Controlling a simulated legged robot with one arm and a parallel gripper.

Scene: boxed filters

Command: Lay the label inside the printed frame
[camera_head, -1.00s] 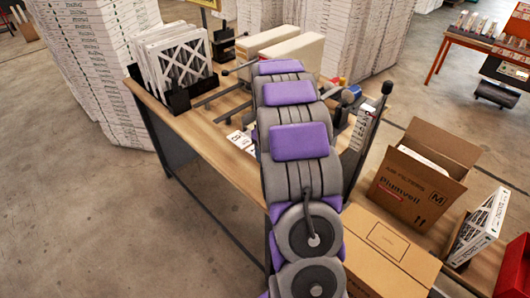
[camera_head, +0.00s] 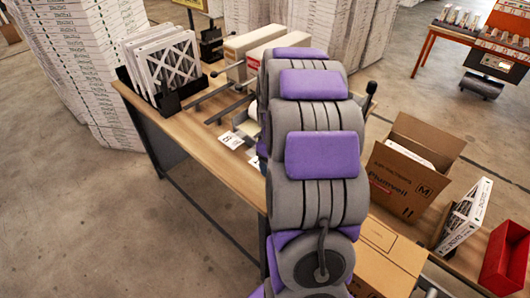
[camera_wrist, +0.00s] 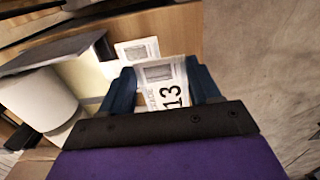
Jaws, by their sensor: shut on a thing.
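My gripper (camera_wrist: 162,72) shows in the wrist view with its two blue fingers either side of a white label (camera_wrist: 165,88) printed with 13, and it is shut on that label. Another white label (camera_wrist: 137,50) lies on the wooden surface just beyond it. In the head view, my arm hides the gripper and the held label. A white label (camera_head: 231,140) marked 8 lies on the bench left of my arm. The printed frame (camera_head: 378,234) is a thin outline on top of the closed cardboard box (camera_head: 385,268), right of my arm and partly hidden by it.
The wooden bench (camera_head: 205,148) carries a black rack of white filters (camera_head: 165,65) and boxed filters (camera_head: 252,48). A white roll (camera_wrist: 35,100) and dark plate stand left of the gripper. An open carton (camera_head: 405,170), upright filter box (camera_head: 463,215) and red bin (camera_head: 508,258) stand at right.

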